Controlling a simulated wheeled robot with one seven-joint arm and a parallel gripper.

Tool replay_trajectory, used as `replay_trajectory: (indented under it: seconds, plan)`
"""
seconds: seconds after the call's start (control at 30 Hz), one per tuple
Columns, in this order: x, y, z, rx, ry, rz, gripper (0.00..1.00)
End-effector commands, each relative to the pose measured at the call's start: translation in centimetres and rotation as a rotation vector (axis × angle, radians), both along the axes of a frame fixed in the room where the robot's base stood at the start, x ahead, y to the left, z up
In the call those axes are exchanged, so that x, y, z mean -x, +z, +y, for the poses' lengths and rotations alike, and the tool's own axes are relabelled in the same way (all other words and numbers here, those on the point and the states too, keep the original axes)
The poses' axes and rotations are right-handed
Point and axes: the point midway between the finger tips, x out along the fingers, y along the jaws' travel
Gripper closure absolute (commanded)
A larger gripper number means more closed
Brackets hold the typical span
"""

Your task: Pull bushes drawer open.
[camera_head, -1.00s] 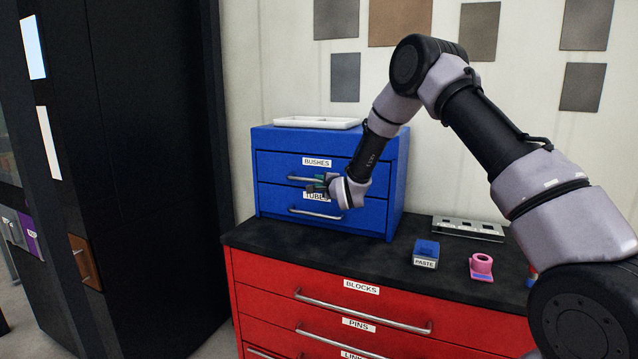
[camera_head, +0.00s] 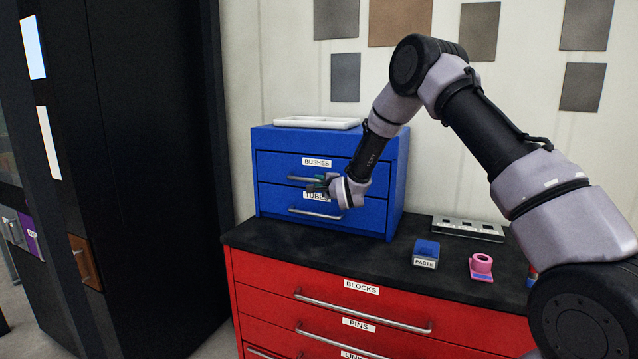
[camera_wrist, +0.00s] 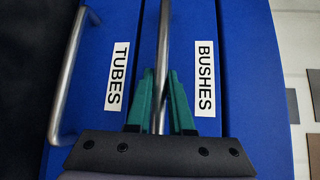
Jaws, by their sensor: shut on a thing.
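The blue two-drawer box stands on the black top of the red cabinet. Its upper drawer, labelled BUSHES (camera_head: 335,168), looks closed and flush with the box front. It also shows in the wrist view (camera_wrist: 205,130). The BUSHES handle (camera_wrist: 163,40) is a grey metal bar. My gripper (camera_head: 318,183) is at this handle. In the wrist view its green fingers (camera_wrist: 160,100) lie on both sides of the bar and are shut on it. The lower TUBES drawer (camera_head: 270,200) is closed, its handle (camera_head: 315,214) free below my gripper.
A white tray (camera_head: 318,122) lies on top of the blue box. The space before the drawers is clear apart from my arm.

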Motion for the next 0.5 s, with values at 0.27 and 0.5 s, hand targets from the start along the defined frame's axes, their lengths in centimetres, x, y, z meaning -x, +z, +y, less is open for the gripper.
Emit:
replay_trajectory:
  seconds: [0.27,0.5]
  plan:
    - [0.7,-0.1,0.1,0.001,-0.002,0.003,1.0]
    - [4.3,-0.1,1.4,-0.001,-0.002,0.005,1.0]
